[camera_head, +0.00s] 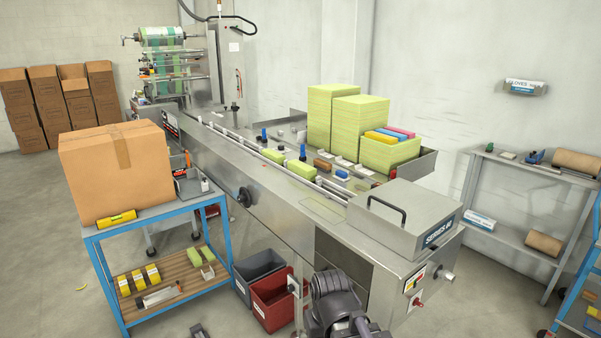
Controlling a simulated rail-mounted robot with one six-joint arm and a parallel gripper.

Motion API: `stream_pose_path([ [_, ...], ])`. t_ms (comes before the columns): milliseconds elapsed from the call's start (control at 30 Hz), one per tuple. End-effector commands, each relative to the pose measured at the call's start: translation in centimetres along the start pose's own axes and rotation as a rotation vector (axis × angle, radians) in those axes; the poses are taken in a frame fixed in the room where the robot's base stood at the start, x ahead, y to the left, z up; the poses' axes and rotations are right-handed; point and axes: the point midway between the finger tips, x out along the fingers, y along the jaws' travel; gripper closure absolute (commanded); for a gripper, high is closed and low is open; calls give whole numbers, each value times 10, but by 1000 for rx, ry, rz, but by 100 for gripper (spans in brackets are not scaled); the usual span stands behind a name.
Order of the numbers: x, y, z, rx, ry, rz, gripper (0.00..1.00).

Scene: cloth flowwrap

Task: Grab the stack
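Tall yellow-green cloth stacks stand at the far side of the flow-wrap machine: a left stack (320,118), a middle stack (358,122) and a shorter right stack (392,154). Blue, orange and pink cloths (390,136) lie on the short stack. Two small yellow-green stacks lie on the machine's infeed, one farther along (273,155) and one nearer (301,170). Which stack the task means cannot be told. Part of my dark grey arm shows at the bottom centre, in front of the machine. My gripper cannot be made out.
The long steel machine (270,198) fills the middle, with a raised handled cover (400,215) at its near end. A blue-framed cart (160,214) with a cardboard box (118,172) stands left. Grey (258,268) and red (275,300) bins sit below the machine. A grey shelf stands right.

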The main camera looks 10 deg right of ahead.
Motion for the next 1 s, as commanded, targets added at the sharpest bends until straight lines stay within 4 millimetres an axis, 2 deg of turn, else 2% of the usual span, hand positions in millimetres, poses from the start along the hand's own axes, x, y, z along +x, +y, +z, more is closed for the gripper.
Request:
stream_pose_path([
  [467,0,0,0,0,0,0,57],
  [900,0,0,0,0,0,0,15],
  [1000,0,0,0,0,0,0,11],
])
